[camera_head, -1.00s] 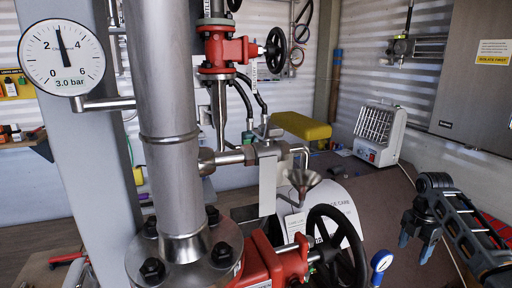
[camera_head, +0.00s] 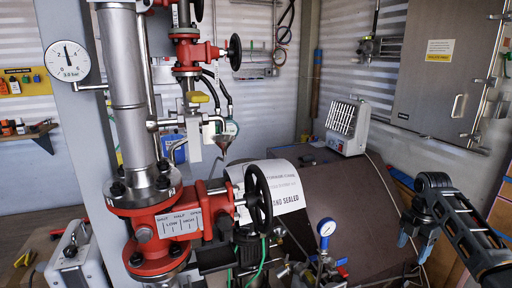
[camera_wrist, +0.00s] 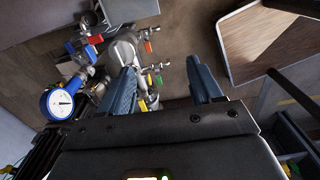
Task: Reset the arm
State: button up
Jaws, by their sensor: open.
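My gripper (camera_head: 413,243) hangs at the lower right of the head view, at the end of my dark arm, with its blue fingers pointing down. In the wrist view the two blue-grey fingers (camera_wrist: 165,88) stand apart with nothing between them. A red valve with a black handwheel (camera_head: 258,199) stands on the grey pipe in the middle of the head view, well left of my gripper. A second red valve with a smaller black handwheel (camera_head: 235,52) sits higher up. My gripper touches neither handwheel.
A round dial gauge (camera_head: 67,62) is on the left post. A blue gauge (camera_head: 326,228) stands among small fittings left of my gripper; it also shows in the wrist view (camera_wrist: 61,103). A white heater (camera_head: 347,127) and a grey cabinet (camera_head: 440,75) are behind.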

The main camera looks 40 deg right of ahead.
jog(key=w+a+f+m+t, duration=0.15)
jog(key=w+a+f, duration=0.25)
jog(key=w+a, duration=0.45)
jog(key=w+a+f+m+t, duration=0.1)
jog(key=w+a+f+t, duration=0.4)
jog(key=a, duration=0.7)
jog(key=a+m+t, duration=0.2)
jog(key=a+m, duration=0.3)
jog(key=a, duration=1.6)
jog(key=s+a+r+m+t+h, duration=0.1)
jog(key=s+a+r+m, duration=0.15)
jog(key=s+a, duration=0.45)
jog(key=s+a+r+m+t, duration=0.1)
jog(key=s+a+m+t, duration=0.15)
jog(key=s+a, duration=0.4)
jog(key=s+d+r+m+t+y, duration=0.1)
jog(key=s+d+r+t, duration=0.2)
jog(key=s+r, duration=1.4)
jog(key=shift+s+d+m, duration=0.35)
jog(key=shift+s+d, duration=0.2)
jog(key=shift+s, duration=0.3)
jog(key=shift+c, duration=0.4)
